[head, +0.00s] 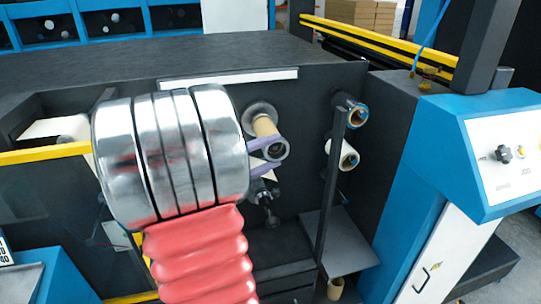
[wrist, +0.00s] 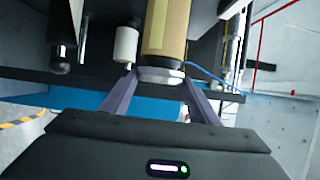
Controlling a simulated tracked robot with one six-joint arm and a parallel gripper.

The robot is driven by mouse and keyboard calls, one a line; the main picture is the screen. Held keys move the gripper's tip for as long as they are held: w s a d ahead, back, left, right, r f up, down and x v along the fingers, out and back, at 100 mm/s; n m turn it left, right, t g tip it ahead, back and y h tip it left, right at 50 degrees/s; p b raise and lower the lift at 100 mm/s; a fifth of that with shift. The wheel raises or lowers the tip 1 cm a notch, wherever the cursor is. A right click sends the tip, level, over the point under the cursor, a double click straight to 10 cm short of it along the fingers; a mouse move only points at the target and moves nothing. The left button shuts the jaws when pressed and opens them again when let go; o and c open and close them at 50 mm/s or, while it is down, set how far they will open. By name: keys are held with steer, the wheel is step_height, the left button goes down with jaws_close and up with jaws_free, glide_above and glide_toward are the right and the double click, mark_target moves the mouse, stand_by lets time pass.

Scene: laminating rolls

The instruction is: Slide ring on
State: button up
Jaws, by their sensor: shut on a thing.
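A grey ring (head: 276,150) sits between the two purple fingers of my gripper (head: 266,156), which is shut on it. In the wrist view the ring (wrist: 160,76) shows as a pale band between the fingertips (wrist: 160,80). A brown cardboard core (head: 265,126) sticks out of the dark machine wall from a round grey flange (head: 259,110). The ring is at the core's near end and looks lined up with it. In the wrist view the core (wrist: 165,35) rises straight behind the ring. I cannot tell whether the ring is around the core or only against its end.
My silver and red arm covers much of the head view. White roll (head: 348,155) and a blue-and-brown roll (head: 357,115) stick out to the right, near a dark upright post (head: 331,185). A grey shelf (head: 325,240) lies below. The blue control cabinet (head: 445,130) stands at right.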

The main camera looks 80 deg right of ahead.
steer(key=shift+w+d, duration=0.35)
steer(key=shift+d, duration=0.2)
steer(key=shift+w+d, duration=0.3)
steer(key=shift+d, duration=0.2)
steer(key=shift+c, duration=0.6)
steer(key=shift+s+a, duration=0.2)
steer(key=shift+a, duration=0.15)
steer(key=shift+c, duration=0.6)
steer(key=o, duration=1.5)
steer(key=shift+a, duration=0.15)
steer(key=v, duration=1.3)
steer(key=shift+w+a, duration=0.2)
steer(key=shift+a, duration=0.05)
